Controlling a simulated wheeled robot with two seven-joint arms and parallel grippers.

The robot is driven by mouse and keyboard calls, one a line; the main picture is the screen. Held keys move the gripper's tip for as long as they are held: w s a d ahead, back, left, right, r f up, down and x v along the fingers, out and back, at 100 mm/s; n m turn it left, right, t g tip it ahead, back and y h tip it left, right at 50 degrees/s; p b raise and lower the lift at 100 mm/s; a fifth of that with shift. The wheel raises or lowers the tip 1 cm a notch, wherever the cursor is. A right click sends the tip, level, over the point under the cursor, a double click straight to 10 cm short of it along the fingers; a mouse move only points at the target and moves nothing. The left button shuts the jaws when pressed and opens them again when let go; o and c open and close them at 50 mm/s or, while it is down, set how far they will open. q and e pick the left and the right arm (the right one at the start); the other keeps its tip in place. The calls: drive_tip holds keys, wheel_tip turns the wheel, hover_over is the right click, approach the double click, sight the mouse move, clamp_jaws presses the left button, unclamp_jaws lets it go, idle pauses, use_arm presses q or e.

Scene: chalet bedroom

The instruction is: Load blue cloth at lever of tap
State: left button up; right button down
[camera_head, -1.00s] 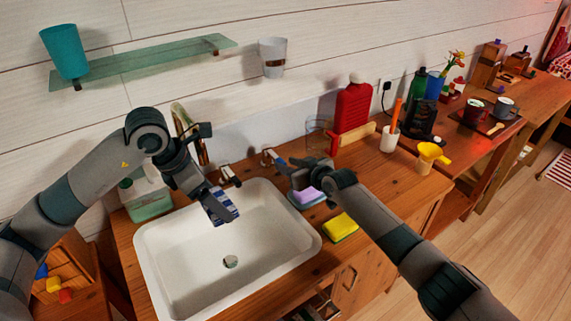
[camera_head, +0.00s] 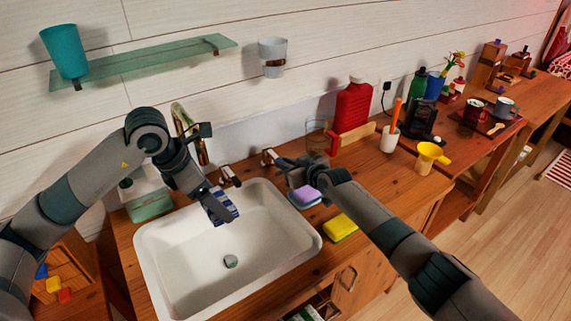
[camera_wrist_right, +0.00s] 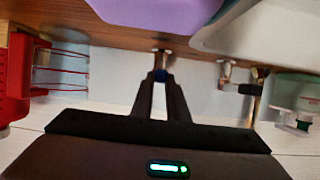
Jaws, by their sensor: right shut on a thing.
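The blue and white cloth (camera_head: 220,208) hangs from my left gripper (camera_head: 212,197) above the sink. The fingers there look closed on it, though they are small and partly hidden. My right gripper (camera_head: 282,165) is at the right lever (camera_head: 268,156) of the tap (camera_head: 190,135). The left lever (camera_head: 229,175) stands free and also shows in the wrist view (camera_wrist_right: 237,86).
The white sink (camera_head: 160,270) fills the counter's front left. A glass (camera_head: 318,137) and red bottle (camera_head: 352,105) stand behind. A green soap container (camera_head: 147,203) is at left.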

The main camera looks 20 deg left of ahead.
drive_tip(key=shift+w+d+f+n+g, duration=0.2)
drive_tip(key=shift+n+g, duration=0.1)
drive_tip(key=shift+g, duration=0.1)
drive_tip(key=shift+w, duration=0.1)
drive_tip(key=shift+w+d+r+n+g+y, duration=0.15)
drive_tip(key=shift+w+d+n+g+y, duration=0.15)
drive_tip(key=shift+w+y, duration=0.1)
drive_tip(key=shift+w+d+n, duration=0.1)
drive_tip(key=shift+n, duration=0.2)
drive_tip(key=c, duration=1.7)
unclamp_jaws()
drive_tip(key=shift+d+r, duration=0.1)
drive_tip(key=shift+v, duration=5.9)
